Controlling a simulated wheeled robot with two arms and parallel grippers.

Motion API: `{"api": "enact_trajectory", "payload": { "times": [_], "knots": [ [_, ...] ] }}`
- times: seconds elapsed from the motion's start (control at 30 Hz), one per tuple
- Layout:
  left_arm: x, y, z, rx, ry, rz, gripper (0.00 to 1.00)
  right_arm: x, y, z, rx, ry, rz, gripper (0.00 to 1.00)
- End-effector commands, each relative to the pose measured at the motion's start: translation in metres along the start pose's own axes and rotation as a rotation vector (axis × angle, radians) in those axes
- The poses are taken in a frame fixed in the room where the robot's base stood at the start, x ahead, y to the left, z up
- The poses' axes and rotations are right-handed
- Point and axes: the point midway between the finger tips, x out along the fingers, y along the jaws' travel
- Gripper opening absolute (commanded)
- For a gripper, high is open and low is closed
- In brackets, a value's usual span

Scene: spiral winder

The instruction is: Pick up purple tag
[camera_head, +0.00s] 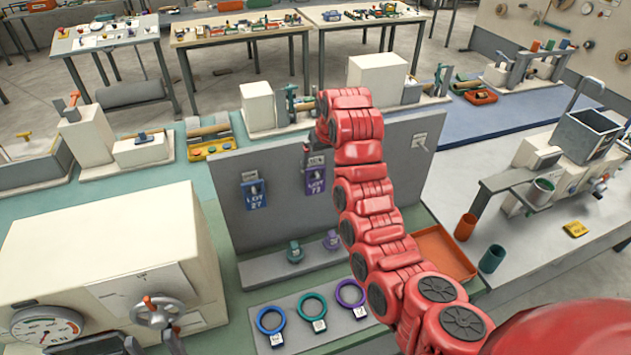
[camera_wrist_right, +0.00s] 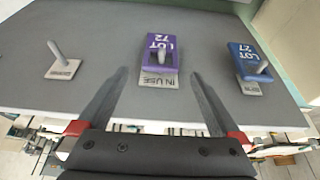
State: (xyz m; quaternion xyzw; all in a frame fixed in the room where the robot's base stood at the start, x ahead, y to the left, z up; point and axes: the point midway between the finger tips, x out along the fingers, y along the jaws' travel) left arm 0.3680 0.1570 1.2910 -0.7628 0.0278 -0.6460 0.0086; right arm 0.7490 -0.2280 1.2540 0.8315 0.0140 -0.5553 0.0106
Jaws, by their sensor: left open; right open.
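The purple tag (camera_head: 316,180), marked LOT 72, hangs on a peg on the upright grey board (camera_head: 280,215). In the right wrist view, the purple tag (camera_wrist_right: 157,50) is upside down over an IN USE label. My right gripper (camera_wrist_right: 158,75) is open, its two dark fingers either side of the tag's lower part in that view, with gaps to both.
A blue tag (camera_head: 254,194) hangs left of the purple one; an empty peg (camera_head: 418,141) is at the board's right. Several coloured rings (camera_head: 312,312) lie in front. A cream machine (camera_head: 110,255) with a gauge stands left. An orange tray (camera_head: 445,252) lies right of my arm.

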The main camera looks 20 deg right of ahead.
Motion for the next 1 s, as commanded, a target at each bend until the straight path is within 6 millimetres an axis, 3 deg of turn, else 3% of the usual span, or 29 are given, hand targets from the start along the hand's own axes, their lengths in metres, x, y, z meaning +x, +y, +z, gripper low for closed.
{"api": "enact_trajectory", "payload": {
  "times": [0.03,0.23,0.3,0.5,0.73,0.9,0.93,1.0],
  "knots": [
    [-0.011,0.001,0.002,0.0,-0.002,0.0,0.53,0.011,0.0,0.002,-0.001,-0.001,0.002,1.0],
    [-0.028,0.001,0.005,0.0,-0.001,0.0,0.53,0.026,-0.001,0.002,0.0,0.0,0.0,1.0],
    [-0.047,0.002,0.008,0.0,-0.001,0.0,0.53,0.039,-0.001,0.005,-0.002,-0.002,0.002,1.0],
    [-0.071,0.004,0.012,0.0,-0.001,0.0,0.53,0.047,-0.001,0.002,-0.002,0.0,0.0,1.0],
    [-0.078,0.004,0.013,0.0,-0.001,0.0,0.53,0.05,0.0,0.001,0.001,0.0,-0.002,1.0],
    [-0.095,0.005,0.016,0.0,-0.001,0.0,0.53,0.068,-0.002,0.0,0.001,-0.004,-0.003,1.0],
    [-0.076,0.004,0.013,0.0,-0.003,0.0,0.53,0.062,-0.001,-0.005,0.002,-0.007,-0.003,1.0],
    [-0.062,0.003,0.011,0.0,-0.001,0.0,0.53,0.072,-0.002,-0.007,0.002,-0.009,-0.004,1.0]
  ]
}}
